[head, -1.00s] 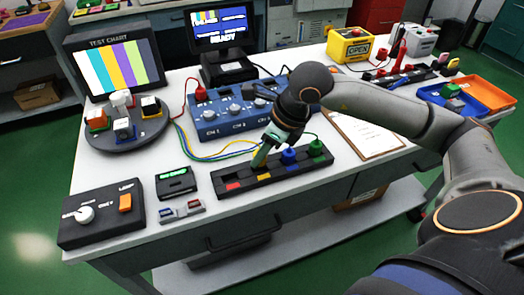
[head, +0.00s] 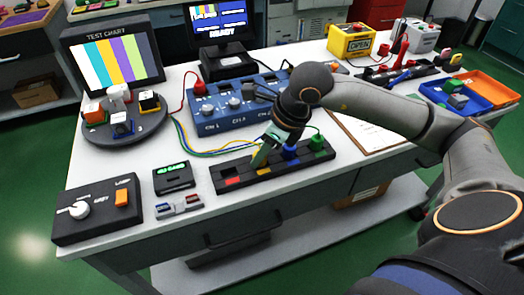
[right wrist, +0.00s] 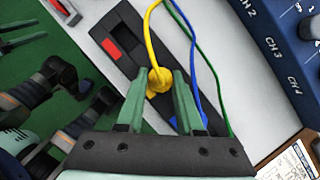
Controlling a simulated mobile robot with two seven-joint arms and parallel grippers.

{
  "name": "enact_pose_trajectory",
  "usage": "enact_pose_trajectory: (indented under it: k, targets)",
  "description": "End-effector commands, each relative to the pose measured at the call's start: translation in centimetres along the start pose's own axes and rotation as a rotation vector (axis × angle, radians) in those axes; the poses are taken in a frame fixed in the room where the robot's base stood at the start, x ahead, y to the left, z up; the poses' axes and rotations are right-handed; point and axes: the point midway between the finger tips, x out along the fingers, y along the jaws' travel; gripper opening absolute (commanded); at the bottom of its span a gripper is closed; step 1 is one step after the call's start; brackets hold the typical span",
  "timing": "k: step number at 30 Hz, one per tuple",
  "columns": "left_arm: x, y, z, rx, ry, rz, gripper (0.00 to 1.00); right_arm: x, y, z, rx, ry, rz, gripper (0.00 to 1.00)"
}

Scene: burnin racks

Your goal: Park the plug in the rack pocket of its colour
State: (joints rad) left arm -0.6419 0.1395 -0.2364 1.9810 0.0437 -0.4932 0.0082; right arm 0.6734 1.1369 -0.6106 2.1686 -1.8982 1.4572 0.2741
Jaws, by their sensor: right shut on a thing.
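The black rack (head: 222,187) lies along the bench's front edge, with red, yellow, blue and green colour marks. Its red-marked pocket (right wrist: 110,48) looks empty. A blue plug (head: 290,153) and a green plug (head: 317,142) stand in their pockets. My right gripper (head: 259,160) points down at the yellow-marked pocket. In the right wrist view its green fingers (right wrist: 158,88) are shut on a yellow plug (right wrist: 158,78) with a yellow cable. The plug lines up between the red mark and the blue plug. How deep it sits is hidden.
A blue channel box (head: 228,112) stands behind the rack, with cables running to it. A small black box with a green display (head: 173,178) is left of the rack. A clipboard (head: 365,132) lies to the right.

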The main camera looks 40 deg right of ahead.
Motion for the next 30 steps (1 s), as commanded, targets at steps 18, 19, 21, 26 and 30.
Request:
enact_pose_trajectory:
  k: [18, 19, 21, 26, 30]
  targets:
    - [0.1, 0.0, 0.1, 0.000, 0.001, 0.000, 0.50, 0.1, 0.0, -0.1, 0.000, 0.000, 0.000, 0.70]
    - [0.1, 0.0, 0.1, 0.000, 0.001, 0.000, 0.50, 0.1, 0.0, -0.1, 0.000, 0.000, 0.000, 0.70]
    - [0.1, 0.0, 0.1, 0.000, -0.001, 0.000, 0.50, 0.1, 0.0, -0.1, 0.000, 0.000, 0.000, 0.70]
    - [-0.5, 0.8, -1.8, 0.011, 0.008, 0.022, 0.50, -0.6, -0.1, 0.0, 0.000, -0.003, -0.003, 0.70]
    - [-0.5, 0.8, -1.6, 0.009, 0.002, 0.019, 0.50, -3.9, -0.1, 0.1, 0.000, -0.004, -0.006, 0.70]
